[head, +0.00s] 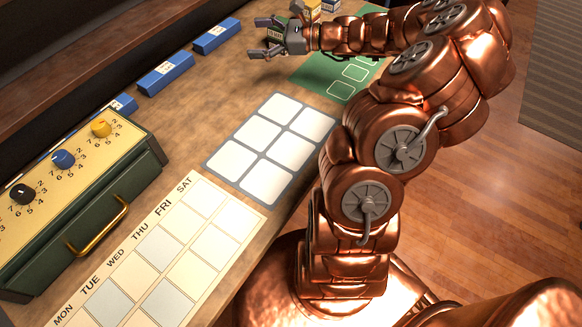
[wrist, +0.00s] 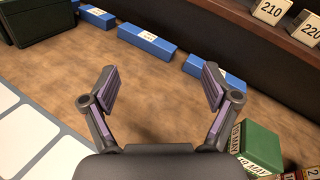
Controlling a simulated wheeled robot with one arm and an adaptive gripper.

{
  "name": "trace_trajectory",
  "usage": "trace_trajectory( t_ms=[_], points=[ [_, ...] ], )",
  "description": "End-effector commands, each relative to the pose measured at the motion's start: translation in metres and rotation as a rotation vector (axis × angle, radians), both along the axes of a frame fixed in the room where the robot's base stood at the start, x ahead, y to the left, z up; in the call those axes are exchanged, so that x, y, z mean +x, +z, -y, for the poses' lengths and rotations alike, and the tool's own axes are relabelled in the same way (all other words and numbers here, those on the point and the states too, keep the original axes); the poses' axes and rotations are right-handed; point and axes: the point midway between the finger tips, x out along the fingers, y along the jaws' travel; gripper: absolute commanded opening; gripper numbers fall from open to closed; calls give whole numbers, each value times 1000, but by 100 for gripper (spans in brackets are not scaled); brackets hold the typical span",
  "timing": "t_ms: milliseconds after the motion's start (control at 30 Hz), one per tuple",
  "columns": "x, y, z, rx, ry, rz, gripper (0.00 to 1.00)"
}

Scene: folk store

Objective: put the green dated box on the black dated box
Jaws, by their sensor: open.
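A green dated box (wrist: 262,142) with white date labels stands at the lower right of the wrist view, to the right of my gripper (wrist: 160,75). I cannot make out a black dated box in either view. In the head view my gripper (head: 265,37) is open and empty above the counter's far end. A yellow box (head: 329,8) shows just behind my arm there, beside others mostly hidden.
Blue blocks (head: 166,73) with white labels line the counter's back edge. A green mat (head: 308,72) lies under my arm. A grey card with white squares (head: 236,153), a weekday board (head: 143,243) and a cabinet with knobs (head: 92,190) are nearer. Numbered tags (wrist: 271,11) stand on the shelf.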

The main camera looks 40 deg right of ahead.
Motion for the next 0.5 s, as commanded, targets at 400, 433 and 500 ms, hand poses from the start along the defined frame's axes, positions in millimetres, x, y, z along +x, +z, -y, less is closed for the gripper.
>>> trace_trajectory(
  t_ms=[400, 433, 500],
  points=[
    [-103, 9, -211, -539, 674, 141, 87],
    [-114, 7, -220, -574, 720, 151, 87],
    [-139, 1, -237, -662, 824, 174, 87]
  ],
)
